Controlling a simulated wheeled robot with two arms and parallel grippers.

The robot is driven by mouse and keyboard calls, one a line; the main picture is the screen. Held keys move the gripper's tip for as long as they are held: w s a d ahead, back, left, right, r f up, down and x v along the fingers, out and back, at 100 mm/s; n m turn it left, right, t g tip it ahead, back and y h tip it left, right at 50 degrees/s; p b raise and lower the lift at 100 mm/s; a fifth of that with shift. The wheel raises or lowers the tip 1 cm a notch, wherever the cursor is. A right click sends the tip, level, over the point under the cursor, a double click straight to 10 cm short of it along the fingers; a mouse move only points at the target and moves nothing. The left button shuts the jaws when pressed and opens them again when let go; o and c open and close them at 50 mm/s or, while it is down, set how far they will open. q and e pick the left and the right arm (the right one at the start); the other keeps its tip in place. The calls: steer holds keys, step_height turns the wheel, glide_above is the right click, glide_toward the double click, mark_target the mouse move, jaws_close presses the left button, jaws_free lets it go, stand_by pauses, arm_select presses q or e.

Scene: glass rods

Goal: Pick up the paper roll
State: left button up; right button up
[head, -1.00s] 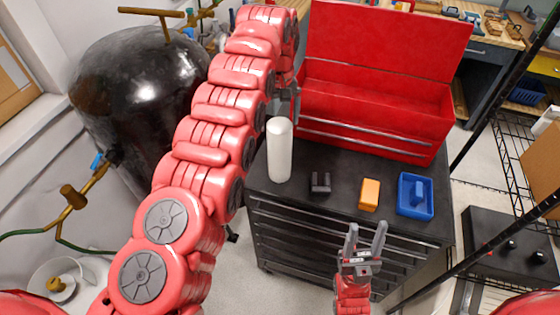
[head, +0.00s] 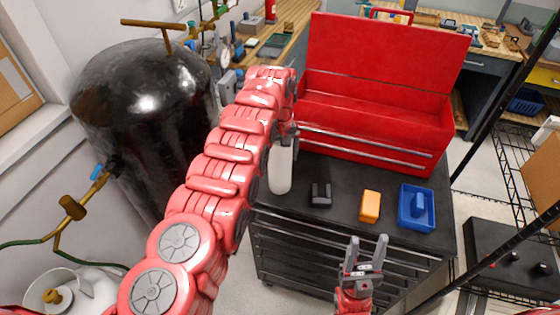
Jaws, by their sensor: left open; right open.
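The white paper roll (head: 281,174) stands upright at the left end of the black cabinet top. My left gripper (head: 289,140) is at the top of the roll, pointing down, and covers its upper end. It is open; whether its fingers touch the roll cannot be seen. My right gripper (head: 363,254) is open and empty, in front of the cabinet and well away from the roll.
On the black cabinet (head: 345,172) stand a dark small block (head: 321,195), an orange block (head: 370,206) and a blue tray (head: 416,207) with a blue item. An open red toolbox (head: 375,115) stands behind them. A black tank (head: 145,110) is at the left.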

arm_select(q)
steer(key=c, duration=1.4)
